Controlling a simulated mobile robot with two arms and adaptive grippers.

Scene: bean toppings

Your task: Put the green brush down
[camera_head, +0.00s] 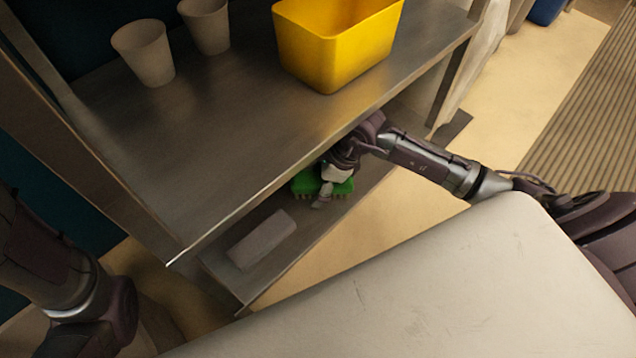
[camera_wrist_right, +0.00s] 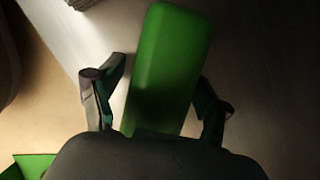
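The green brush (camera_head: 306,184) is at the lower shelf, bristles down, partly hidden behind my right gripper (camera_head: 326,190). In the right wrist view the brush's smooth green back (camera_wrist_right: 168,65) lies between the two fingers of my right gripper (camera_wrist_right: 160,85). The fingers are spread, with a visible gap on the left side and a narrow one on the right. The brush looks to rest on the shelf surface, though its underside is hidden. My left arm shows at the lower left of the head view, but its gripper fingers do not show.
A grey block (camera_head: 262,238) lies on the lower shelf (camera_head: 222,272), nearer its front left end. The metal upper shelf (camera_head: 215,125) overhangs my right gripper and holds a yellow bin (camera_head: 335,55) and two pale cups (camera_head: 145,52) (camera_head: 205,25).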

